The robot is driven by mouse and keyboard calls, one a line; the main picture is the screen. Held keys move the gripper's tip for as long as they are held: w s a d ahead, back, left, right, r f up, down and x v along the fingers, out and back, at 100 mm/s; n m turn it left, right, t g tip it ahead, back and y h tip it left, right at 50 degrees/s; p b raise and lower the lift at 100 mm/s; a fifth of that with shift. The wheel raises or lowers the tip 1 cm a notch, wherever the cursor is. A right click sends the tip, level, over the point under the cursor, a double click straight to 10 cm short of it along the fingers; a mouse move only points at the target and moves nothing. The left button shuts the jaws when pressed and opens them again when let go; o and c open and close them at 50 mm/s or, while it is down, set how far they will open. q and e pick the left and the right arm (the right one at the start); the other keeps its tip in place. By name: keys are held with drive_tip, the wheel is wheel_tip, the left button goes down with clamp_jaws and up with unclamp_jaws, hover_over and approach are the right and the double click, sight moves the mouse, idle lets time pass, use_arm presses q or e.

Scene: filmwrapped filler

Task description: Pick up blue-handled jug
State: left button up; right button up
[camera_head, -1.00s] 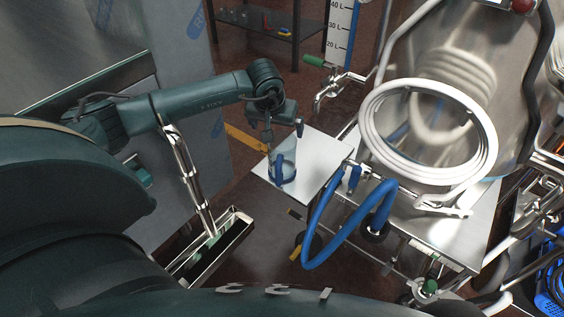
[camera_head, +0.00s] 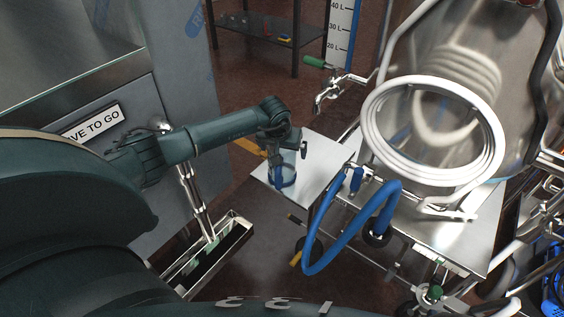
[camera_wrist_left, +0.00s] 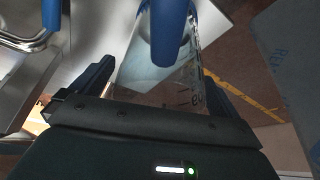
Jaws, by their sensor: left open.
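The jug (camera_head: 289,171) is clear, with a blue handle (camera_head: 278,178), and stands upright on a metal shelf of the cart. In the left wrist view the blue handle (camera_wrist_left: 168,36) is close in front at the top centre, with the clear wall and printed marks of the jug (camera_wrist_left: 180,88) below it. My left gripper (camera_head: 277,158) is at the jug's upper part. In the wrist view my left gripper (camera_wrist_left: 158,72) is open, with one finger on each side of the jug. Whether the fingers touch it I cannot tell. My right gripper is not in view.
The metal shelf (camera_head: 318,160) is bare right of the jug. A blue hose (camera_head: 325,235) loops down beside it. A steel tank with a coiled white hose (camera_head: 376,135) stands on the right. A drain channel (camera_head: 240,225) is below left.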

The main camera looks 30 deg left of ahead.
use_arm(q)
drive_tip(key=shift+c, duration=0.2)
drive_tip(key=shift+r, duration=0.1)
drive_tip(key=c, duration=1)
